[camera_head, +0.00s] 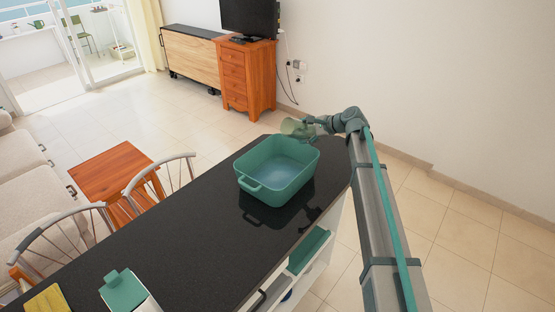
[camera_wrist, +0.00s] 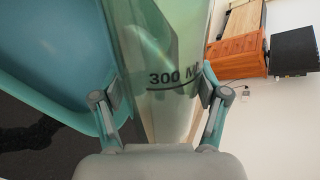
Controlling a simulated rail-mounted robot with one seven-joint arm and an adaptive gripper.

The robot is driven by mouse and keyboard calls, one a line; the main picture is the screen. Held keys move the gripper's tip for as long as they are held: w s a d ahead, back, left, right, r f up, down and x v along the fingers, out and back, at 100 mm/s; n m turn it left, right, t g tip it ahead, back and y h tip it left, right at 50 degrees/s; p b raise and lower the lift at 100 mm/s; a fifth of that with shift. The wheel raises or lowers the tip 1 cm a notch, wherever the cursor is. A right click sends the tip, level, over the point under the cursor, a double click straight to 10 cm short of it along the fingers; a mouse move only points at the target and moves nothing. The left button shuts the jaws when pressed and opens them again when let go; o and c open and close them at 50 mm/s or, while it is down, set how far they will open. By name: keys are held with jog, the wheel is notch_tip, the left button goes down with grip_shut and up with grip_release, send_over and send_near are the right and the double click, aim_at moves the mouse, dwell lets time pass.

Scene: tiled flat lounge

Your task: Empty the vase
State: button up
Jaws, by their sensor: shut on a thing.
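A see-through green vase (camera_head: 296,129) is in my gripper (camera_head: 322,123), near the far rim of a teal tub (camera_head: 250,186). In the head view the vase looks tipped well over on its side, pointing left. In the wrist view the vase (camera_wrist: 152,38) stands between the two fingers of my gripper (camera_wrist: 160,95), which press on its sides. Its wall bears the mark "300 M", cut off by a finger. The tub's blue-teal inside (camera_wrist: 50,50) shows left of the vase. I cannot tell whether anything is in the vase.
The tub stands on a black countertop (camera_head: 150,235). A teal-lidded box (camera_head: 124,290) and a yellow board (camera_head: 48,300) lie at the near left. Chairs, an orange-brown table (camera_head: 108,168) and a drawer cabinet (camera_head: 247,77) stand beyond. The middle of the counter is clear.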

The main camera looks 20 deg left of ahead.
jog(key=shift+n+t+h+b, duration=0.55)
jog(key=shift+n+t+h, duration=0.05)
dwell(0.9)
jog(key=shift+s+a+f, duration=0.1)
jog(key=shift+a+f, duration=0.05)
jog(key=shift+f, duration=0.05)
jog(key=shift+s+a+f+n+t+h+b, duration=0.25)
jog(key=shift+s+f+n+t+h+b, duration=0.15)
jog(key=shift+f+t+b, duration=0.15)
dwell(0.7)
jog(key=shift+s+a+f+n+t+h, duration=0.2)
jog(key=shift+n+t+h, duration=0.1)
jog(key=shift+n+t, duration=0.1)
dwell(1.0)
jog(key=shift+s+r+n+t, duration=0.15)
jog(key=shift+r+n+t, duration=0.15)
jog(key=shift+r, duration=0.15)
dwell(0.4)
